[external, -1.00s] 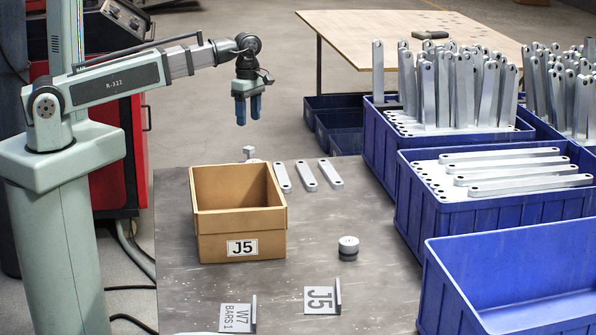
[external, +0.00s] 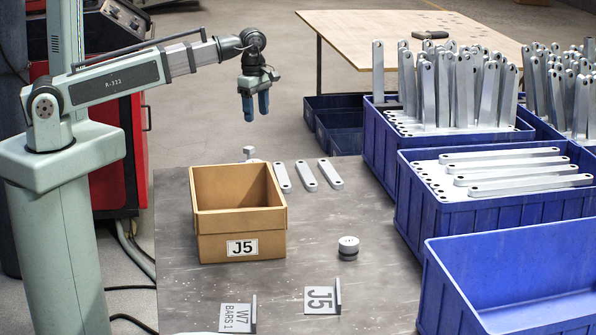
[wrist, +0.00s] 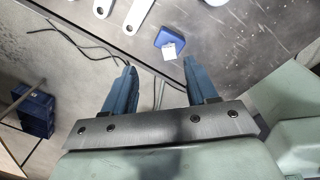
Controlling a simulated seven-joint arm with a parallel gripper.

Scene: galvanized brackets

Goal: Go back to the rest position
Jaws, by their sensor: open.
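My gripper (external: 256,117) hangs in the air past the far edge of the metal table, above and behind the cardboard box (external: 240,248). Its two blue fingers point down and slightly tilted. In the wrist view my gripper (wrist: 158,75) shows its fingers spread apart, with nothing between them. The box is labelled J5, and its visible inside looks empty. Three flat metal bars (external: 306,177) lie on the table to the right of the box; parts of bars (wrist: 136,14) also show in the wrist view.
A round metal piece (external: 348,247) and two label stands (external: 319,300) (external: 237,318) are on the table. Blue crates (external: 475,220) stand at right, two holding several bars upright and one holding bars lying flat. The front crate (external: 510,285) looks empty. Open air surrounds my gripper.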

